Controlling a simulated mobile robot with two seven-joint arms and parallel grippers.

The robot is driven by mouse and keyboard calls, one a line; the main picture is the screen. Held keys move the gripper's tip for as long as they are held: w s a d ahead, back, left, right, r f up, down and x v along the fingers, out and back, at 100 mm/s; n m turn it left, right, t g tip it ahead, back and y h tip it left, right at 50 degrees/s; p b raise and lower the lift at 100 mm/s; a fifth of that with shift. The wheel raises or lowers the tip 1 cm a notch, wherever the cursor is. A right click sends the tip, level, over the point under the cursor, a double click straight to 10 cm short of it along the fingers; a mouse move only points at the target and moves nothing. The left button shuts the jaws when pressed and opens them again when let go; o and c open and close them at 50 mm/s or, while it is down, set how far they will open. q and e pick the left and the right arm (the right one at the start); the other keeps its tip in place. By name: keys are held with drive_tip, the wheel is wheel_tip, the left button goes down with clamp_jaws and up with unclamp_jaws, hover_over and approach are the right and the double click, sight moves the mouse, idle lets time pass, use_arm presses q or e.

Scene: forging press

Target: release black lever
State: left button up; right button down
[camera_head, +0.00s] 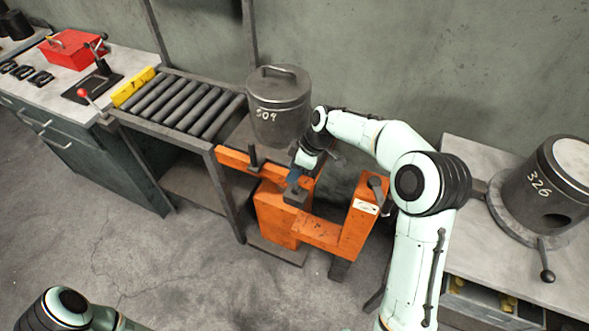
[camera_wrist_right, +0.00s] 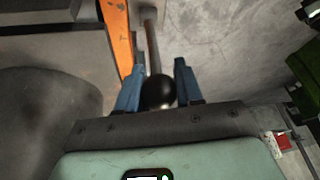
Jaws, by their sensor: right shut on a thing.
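The black lever shows in the right wrist view as a grey rod with a round black knob (camera_wrist_right: 158,90). My right gripper (camera_wrist_right: 159,70) has its blue fingers on either side of the knob and is shut on it. In the head view, my right gripper (camera_head: 293,183) is at the orange press frame (camera_head: 275,215), and the lever's knob is hidden there. The rod runs away from the fingers beside an orange bar. My left gripper is out of view; only part of my left arm shows at the bottom left.
A dark cylinder marked 309 (camera_head: 278,108) stands just behind the right gripper, beside the roller conveyor (camera_head: 185,100). A cylinder marked 326 (camera_head: 545,185) stands on the right table. A red box (camera_head: 73,48) and a red-knobbed lever (camera_head: 84,93) are at the left bench. Floor in front is clear.

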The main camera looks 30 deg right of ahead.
drive_tip(key=shift+a+f, duration=0.1)
drive_tip(key=shift+f, duration=0.15)
idle(0.7)
drive_tip(key=c, duration=0.8)
unclamp_jaws()
drive_tip(key=shift+o, duration=0.2)
drive_tip(key=shift+r, duration=0.1)
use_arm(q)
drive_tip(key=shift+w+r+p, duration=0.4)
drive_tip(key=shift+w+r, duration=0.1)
use_arm(e)
drive_tip(key=v, duration=1.3)
drive_tip(key=shift+r, duration=0.2)
